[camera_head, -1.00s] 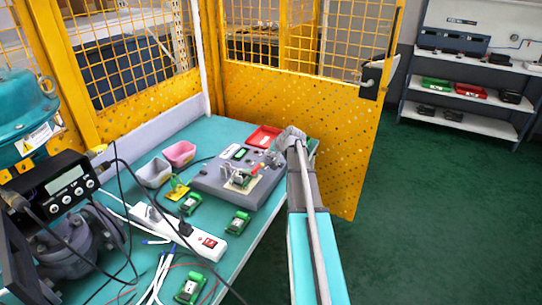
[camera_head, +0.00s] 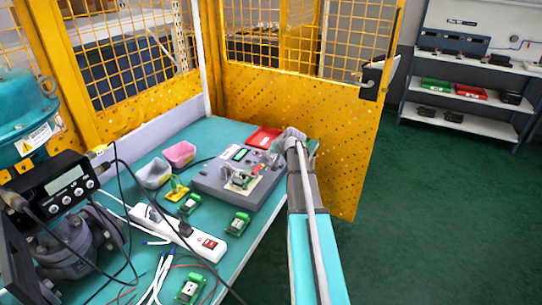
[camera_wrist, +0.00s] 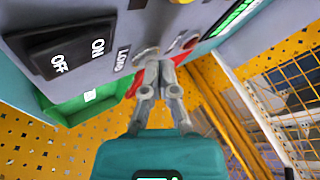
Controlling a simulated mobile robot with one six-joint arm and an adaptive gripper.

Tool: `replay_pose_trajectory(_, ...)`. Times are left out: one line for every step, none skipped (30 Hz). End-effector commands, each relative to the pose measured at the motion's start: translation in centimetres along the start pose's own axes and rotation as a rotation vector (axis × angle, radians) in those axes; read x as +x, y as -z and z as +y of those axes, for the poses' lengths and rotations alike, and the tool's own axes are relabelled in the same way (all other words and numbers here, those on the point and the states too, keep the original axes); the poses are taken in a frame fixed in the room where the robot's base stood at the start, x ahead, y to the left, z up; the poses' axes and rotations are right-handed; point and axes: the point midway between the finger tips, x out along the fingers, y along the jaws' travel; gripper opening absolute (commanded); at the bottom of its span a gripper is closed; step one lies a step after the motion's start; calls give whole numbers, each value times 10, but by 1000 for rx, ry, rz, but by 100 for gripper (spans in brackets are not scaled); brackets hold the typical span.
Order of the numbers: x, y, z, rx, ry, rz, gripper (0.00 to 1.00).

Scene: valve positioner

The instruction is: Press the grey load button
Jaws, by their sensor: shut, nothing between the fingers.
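The grey test box (camera_head: 210,184) lies on the green bench top, and its panel fills the top of the wrist view (camera_wrist: 135,12). The grey load button (camera_wrist: 145,54) sits beside the white "LOAD" label, partly hidden by my fingertips. My gripper (camera_wrist: 159,64) is shut and empty, with its tips at the button's lower right edge. I cannot tell whether they touch it. In the head view, my wrist is over the box's right end, and the button cannot be made out.
A black ON/OFF rocker switch (camera_wrist: 75,48) is left of the label. A red tray (camera_head: 264,137) lies behind the box. A power strip (camera_head: 178,231) and cables lie in front. The yellow fence panel (camera_head: 330,130) stands close behind.

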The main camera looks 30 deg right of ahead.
Motion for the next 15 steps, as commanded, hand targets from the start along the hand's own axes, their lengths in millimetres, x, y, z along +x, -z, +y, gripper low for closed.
replay_pose_trajectory(-2,2,-2,0,0,0,0)
replay_pose_trajectory(-4,2,-2,0,0,0,0)
replay_pose_trajectory(-5,4,-3,0,0,0,0)
replay_pose_trajectory(-6,4,-4,0,0,0,0)
replay_pose_trajectory(-6,5,-4,0,0,0,0)
replay_pose_trajectory(-8,6,-5,0,0,0,0)
replay_pose_trajectory(-8,6,-6,0,0,0,0)
replay_pose_trajectory(-9,6,-6,0,0,0,0)
replay_pose_trajectory(-9,7,-6,0,0,0,0)
replay_pose_trajectory(-10,7,-7,0,0,0,0)
replay_pose_trajectory(-10,7,-7,0,0,0,0)
replay_pose_trajectory(-10,7,-7,0,0,0,0)
replay_pose_trajectory(-10,7,-7,0,0,0,0)
replay_pose_trajectory(-10,7,-7,0,0,0,0)
replay_pose_trajectory(-10,7,-6,0,0,0,0)
